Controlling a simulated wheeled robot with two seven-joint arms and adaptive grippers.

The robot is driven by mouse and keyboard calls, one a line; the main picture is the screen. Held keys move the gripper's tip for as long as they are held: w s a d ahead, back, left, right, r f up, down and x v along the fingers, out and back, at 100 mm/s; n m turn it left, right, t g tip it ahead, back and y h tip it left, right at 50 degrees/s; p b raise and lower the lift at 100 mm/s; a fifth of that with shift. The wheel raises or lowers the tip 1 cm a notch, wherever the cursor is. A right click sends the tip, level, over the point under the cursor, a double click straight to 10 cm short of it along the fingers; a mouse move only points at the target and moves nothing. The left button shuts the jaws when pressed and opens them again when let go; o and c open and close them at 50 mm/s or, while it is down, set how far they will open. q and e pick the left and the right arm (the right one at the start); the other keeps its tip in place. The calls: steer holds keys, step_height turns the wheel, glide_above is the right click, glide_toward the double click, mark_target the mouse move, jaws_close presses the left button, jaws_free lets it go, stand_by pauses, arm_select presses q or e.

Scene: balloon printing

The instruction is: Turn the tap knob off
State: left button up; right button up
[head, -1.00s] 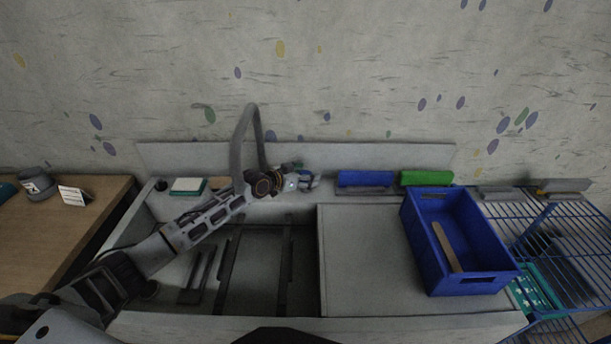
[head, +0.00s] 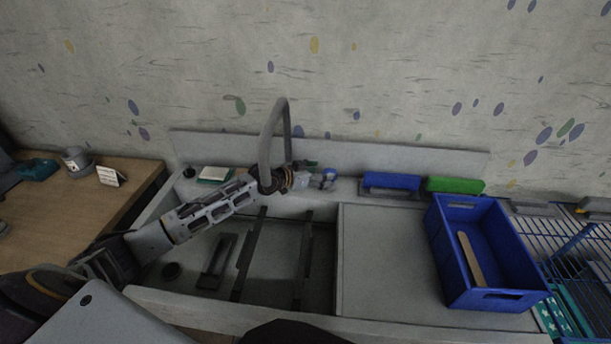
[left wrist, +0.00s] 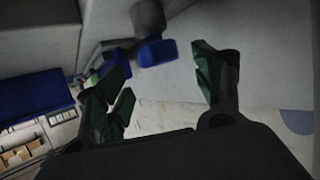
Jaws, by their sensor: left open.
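The tap is a tall grey arched spout (head: 281,125) at the back of the sink, partly hidden behind my left arm. In the left wrist view, a blue knob (left wrist: 157,52) on a dark grey cylindrical stem shows at the top, between and just beyond the fingers. My left gripper (head: 318,178) is at the sink's back ledge, right of the spout; its fingers (left wrist: 163,78) are open, one each side of the knob. I see a gap on the right side; contact on the left cannot be told. My right gripper is not in view.
A blue block (head: 391,181) and a green block (head: 455,185) stand right of the gripper on the back ledge. A blue crate (head: 500,300) sits on the right counter beside a blue wire rack (head: 560,238). The counter panel (head: 385,260) left of the crate is clear.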

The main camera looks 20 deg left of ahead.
arm_select(q)
steer(key=v, duration=0.6)
stand_by(0.3)
steer(key=shift+r, duration=0.1)
stand_by(0.4)
